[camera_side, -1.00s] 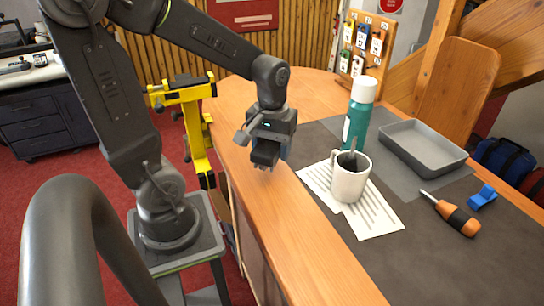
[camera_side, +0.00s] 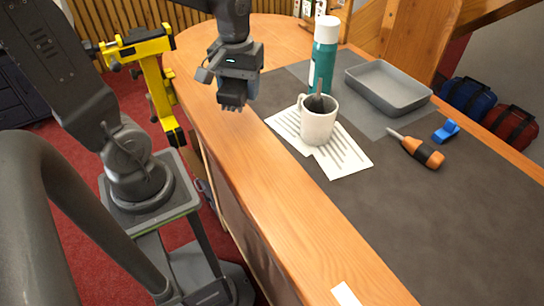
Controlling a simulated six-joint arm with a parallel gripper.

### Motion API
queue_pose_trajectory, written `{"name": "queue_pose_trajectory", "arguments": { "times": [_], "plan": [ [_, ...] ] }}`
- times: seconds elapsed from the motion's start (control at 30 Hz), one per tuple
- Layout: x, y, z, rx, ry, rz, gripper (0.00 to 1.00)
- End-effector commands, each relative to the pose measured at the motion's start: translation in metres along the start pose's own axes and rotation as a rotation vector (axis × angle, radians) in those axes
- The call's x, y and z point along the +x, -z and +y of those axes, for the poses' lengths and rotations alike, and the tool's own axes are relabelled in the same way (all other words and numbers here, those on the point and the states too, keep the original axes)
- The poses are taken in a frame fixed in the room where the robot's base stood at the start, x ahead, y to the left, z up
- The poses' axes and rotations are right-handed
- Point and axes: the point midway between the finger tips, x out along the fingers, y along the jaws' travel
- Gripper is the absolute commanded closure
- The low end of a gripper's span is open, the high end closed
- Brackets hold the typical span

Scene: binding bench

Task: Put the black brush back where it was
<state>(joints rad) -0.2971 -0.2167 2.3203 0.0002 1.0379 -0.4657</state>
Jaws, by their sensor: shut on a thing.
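My gripper (camera_side: 233,98) points down over the wooden bench top, left of the white mug. It is shut on a small dark thing at its tips, which I take to be the black brush (camera_side: 232,104); its outline is hard to tell from the dark fingers. The white mug (camera_side: 318,124) stands upright on the printed sheets (camera_side: 346,158) with a thin dark stick in it. No other black brush is clear in view.
A teal bottle with a white cap (camera_side: 322,70) stands behind the mug. A grey tray (camera_side: 391,90), an orange-black screwdriver (camera_side: 421,152) and a blue clip (camera_side: 446,131) lie to the right. A white card (camera_side: 345,294) lies near the front edge. The dark mat (camera_side: 440,225) is clear in front.

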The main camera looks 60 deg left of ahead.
Motion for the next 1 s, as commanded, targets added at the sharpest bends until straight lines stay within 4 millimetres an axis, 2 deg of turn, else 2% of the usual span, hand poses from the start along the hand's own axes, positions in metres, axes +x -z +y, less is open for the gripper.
{"name": "queue_pose_trajectory", "arguments": {
  "times": [0.17,0.4,0.53,0.67,0.77,1.0],
  "plan": [
    [-0.008,-0.018,0.036,0.108,-0.001,0.001,0.67],
    [-0.021,-0.061,0.089,0.275,-0.001,0.001,0.67],
    [-0.026,-0.081,0.106,0.335,-0.001,0.001,0.67],
    [-0.028,-0.093,0.115,0.366,0.000,0.000,0.67],
    [-0.023,-0.104,0.121,0.377,0.002,-0.002,0.67],
    [0.007,-0.146,0.147,0.381,0.004,-0.002,0.67]
  ]
}}
